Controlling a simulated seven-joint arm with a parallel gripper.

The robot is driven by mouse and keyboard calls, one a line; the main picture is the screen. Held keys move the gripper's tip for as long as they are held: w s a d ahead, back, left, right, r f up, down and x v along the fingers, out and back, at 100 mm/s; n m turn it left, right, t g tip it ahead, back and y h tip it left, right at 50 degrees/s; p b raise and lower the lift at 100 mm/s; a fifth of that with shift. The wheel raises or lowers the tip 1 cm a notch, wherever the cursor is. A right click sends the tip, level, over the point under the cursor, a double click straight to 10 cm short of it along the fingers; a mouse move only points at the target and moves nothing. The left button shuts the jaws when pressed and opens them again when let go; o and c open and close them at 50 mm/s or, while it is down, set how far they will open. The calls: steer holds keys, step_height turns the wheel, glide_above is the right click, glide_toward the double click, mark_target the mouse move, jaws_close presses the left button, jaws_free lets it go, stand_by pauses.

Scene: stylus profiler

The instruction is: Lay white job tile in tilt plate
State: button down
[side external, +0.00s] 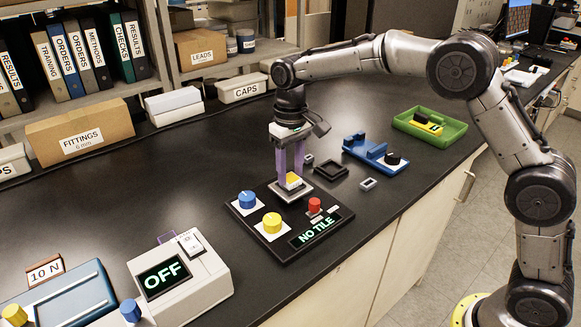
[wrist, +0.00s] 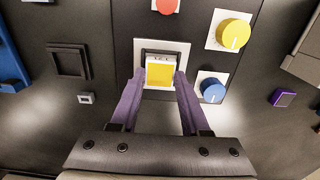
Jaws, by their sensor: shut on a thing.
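My gripper (wrist: 162,78) has its purple fingers shut on a small white-edged block with a yellow top face (wrist: 160,72), seemingly the white job tile. In the side view the block (side external: 292,180) shows between the fingertips. It is over the pale square tilt plate (side external: 278,190) on the black profiler panel. In the wrist view the tilt plate (wrist: 183,47) and its dark recess surround the block. I cannot tell whether the block touches the recess floor. The panel's display (side external: 314,232) reads "NO TILE".
Blue (side external: 247,200), yellow (side external: 272,223) and red (side external: 314,205) knobs stand close by on the panel. A dark square frame (side external: 345,171), a blue fixture (side external: 366,151) and a green tray (side external: 452,136) lie to the right. A box reading "OFF" (side external: 205,280) stands front left.

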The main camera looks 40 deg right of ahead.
mark_target(291, 178)
steer(key=shift+f, duration=0.4)
steer(key=shift+c, duration=1.5)
jaws_free()
steer(key=shift+c, duration=0.4)
steer(key=shift+r, duration=0.1)
steer(key=shift+r, duration=3.45)
steer(key=shift+r, duration=0.1)
